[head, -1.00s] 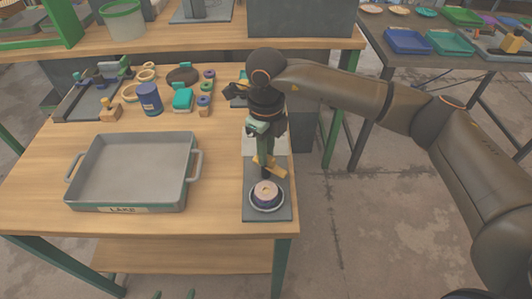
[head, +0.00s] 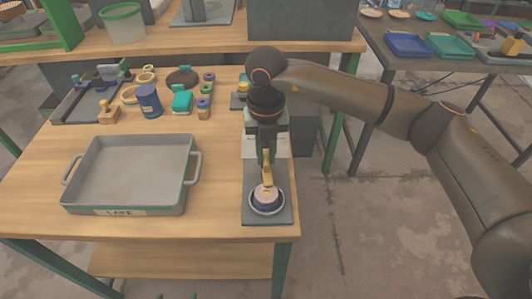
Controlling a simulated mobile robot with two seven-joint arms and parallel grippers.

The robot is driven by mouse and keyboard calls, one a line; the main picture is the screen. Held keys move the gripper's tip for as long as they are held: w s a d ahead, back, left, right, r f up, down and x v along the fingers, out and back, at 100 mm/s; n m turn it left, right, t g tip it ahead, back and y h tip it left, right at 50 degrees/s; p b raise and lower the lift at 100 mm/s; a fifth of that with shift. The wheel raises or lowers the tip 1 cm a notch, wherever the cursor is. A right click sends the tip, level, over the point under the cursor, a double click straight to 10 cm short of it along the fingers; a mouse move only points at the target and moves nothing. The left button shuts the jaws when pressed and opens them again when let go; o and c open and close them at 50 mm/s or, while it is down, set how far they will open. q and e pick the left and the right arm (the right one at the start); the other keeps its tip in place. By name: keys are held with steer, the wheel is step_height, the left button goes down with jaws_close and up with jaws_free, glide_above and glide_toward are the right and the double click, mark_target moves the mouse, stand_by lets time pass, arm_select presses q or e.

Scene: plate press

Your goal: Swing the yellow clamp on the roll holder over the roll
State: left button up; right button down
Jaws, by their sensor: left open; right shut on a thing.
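The roll (head: 265,197), pale on top with a dark side, sits in a round light-rimmed seat on the grey roll holder (head: 281,215) at the table's front right. The yellow clamp (head: 268,178) points toward the front, its front end at or over the back part of the roll. Whether it touches the roll I cannot tell. My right gripper (head: 265,161) comes down from above behind the roll and is shut on the clamp; its fingers hide the clamp's rear. Two green tips at the bottom edge look like my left gripper (head: 174,296), open and empty, away from the holder.
A grey tray labelled LAKE (head: 130,170) stands left of the holder. Behind it are a blue can (head: 148,101), a teal block (head: 182,102), a wooden stamp-like piece (head: 108,112) and several rings. Bare tabletop lies between tray and holder.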

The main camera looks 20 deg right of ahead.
steer(key=shift+m, duration=0.5)
steer(key=c, duration=0.8)
jaws_free()
steer(key=shift+c, duration=0.2)
step_height(320, 180, up, 12)
steer(key=shift+r, duration=0.25)
